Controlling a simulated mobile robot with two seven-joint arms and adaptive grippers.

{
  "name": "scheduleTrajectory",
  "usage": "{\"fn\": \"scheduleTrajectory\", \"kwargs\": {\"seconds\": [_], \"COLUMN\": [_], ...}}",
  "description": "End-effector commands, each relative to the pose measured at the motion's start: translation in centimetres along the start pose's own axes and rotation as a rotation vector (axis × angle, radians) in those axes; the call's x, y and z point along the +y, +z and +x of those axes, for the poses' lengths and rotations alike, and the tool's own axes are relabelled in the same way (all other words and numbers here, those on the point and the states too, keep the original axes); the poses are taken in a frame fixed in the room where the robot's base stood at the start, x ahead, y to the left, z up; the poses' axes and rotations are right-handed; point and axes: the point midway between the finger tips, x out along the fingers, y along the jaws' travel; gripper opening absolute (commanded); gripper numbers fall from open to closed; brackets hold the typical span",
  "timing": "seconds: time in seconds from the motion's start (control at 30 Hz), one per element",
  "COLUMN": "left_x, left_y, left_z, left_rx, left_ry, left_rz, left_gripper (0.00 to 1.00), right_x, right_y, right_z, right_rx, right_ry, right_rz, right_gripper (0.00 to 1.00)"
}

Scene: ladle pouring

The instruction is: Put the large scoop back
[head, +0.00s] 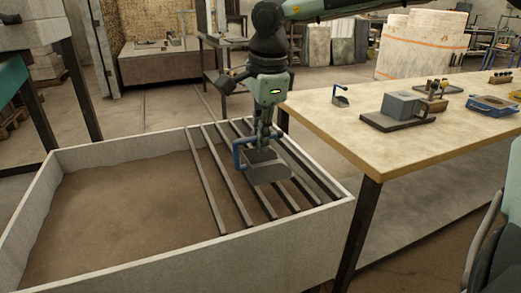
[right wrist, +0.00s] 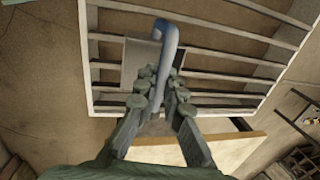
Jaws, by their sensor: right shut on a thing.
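The large scoop (head: 265,170) has a grey metal pan and a blue handle (head: 237,153). It hangs over the dark bars (head: 208,178) at the right part of the sand box (head: 200,262); I cannot tell whether it touches them. My right gripper (head: 262,143) is shut on the scoop's handle, pointing down. In the right wrist view, the handle (right wrist: 168,45) stands between the fingers (right wrist: 158,92), and the grey pan (right wrist: 138,60) is partly hidden behind them. My left gripper is not in view.
A worktable (head: 330,120) stands right of the box. On it are a smaller scoop (head: 340,98), a grey block on a dark plate (head: 400,106) and a blue tray (head: 492,104). The table's near left part is bare. Sand (head: 110,215) fills the box's open left part.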

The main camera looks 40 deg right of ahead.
Motion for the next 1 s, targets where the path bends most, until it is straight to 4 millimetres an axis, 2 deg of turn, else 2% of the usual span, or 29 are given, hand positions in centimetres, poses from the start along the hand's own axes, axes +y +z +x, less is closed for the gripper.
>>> {"fn": "scheduleTrajectory", "kwargs": {"seconds": [0.23, 0.47, 0.7, 0.73, 0.9, 1.0], "left_x": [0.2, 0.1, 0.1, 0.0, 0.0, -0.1], "left_y": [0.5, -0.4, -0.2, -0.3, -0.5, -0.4], "left_z": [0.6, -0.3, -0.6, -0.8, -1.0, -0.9], "left_rx": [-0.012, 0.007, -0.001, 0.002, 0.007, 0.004], "left_ry": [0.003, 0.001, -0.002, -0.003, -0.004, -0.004], "left_rz": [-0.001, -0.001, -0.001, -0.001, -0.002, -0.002], "left_gripper": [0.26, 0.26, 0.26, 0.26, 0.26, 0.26], "right_x": [0.7, 0.6, 0.7, 0.7, 0.7, 0.7], "right_y": [0.0, 0.0, 0.0, 0.0, 0.0, 0.0], "right_z": [3.2, 3.2, 3.5, 3.5, 3.5, 3.5], "right_rx": [0.000, 0.000, 0.000, 0.001, 0.001, 0.001], "right_ry": [0.002, 0.000, 0.000, 0.001, 0.001, 0.001], "right_rz": [-0.001, 0.000, 0.000, 0.000, 0.000, 0.000], "right_gripper": [0.00, 0.00, 0.00, 0.09, 0.29, 0.29]}}
